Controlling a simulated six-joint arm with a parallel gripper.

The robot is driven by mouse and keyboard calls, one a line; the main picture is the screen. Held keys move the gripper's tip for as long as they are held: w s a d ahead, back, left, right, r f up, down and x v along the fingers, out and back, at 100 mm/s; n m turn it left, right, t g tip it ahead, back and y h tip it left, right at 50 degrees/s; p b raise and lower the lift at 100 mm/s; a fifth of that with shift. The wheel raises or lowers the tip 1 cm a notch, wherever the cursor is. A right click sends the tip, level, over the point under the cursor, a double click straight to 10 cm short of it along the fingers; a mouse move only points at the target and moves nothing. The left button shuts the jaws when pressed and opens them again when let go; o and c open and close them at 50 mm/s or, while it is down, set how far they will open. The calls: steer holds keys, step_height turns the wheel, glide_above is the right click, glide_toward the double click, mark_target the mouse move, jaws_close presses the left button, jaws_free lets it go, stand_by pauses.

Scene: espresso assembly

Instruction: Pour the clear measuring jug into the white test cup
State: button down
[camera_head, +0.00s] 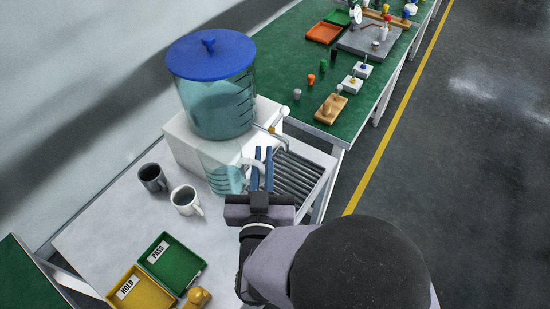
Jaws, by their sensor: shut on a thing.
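The clear measuring jug (223,173) is a see-through, bluish vessel with dark marks and a pale handle on its right. My gripper (262,168), with blue fingers, is at that handle and shut on it. The jug looks upright, in front of the white block under the big tank. The white test cup (184,199) stands upright on the pale table, left of the jug and apart from it. Its handle points to the lower right. Whether the jug touches the table is hard to tell.
A blue-lidded tank (216,95) stands on a white block behind the jug. A dark grey mug (152,177) is left of the cup. A ribbed drain rack (296,175) lies to the right. Green (172,262) and yellow (130,290) trays lie in front.

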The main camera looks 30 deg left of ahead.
steer(key=shift+f, duration=0.1)
steer(key=a+r+n+p, duration=0.1)
steer(key=n+p, duration=0.1)
steer(key=p, duration=0.1)
steer(key=s+a+r+n+p, duration=0.1)
steer(key=n+p, duration=0.1)
steer(key=p, duration=0.2)
steer(key=shift+a+r+h, duration=0.25)
steer(key=shift+a+h, duration=0.1)
steer(key=shift+h, duration=0.05)
stand_by(0.8)
stand_by(0.3)
steer(key=shift+d+f, duration=0.1)
steer(key=shift+d, duration=0.05)
stand_by(0.5)
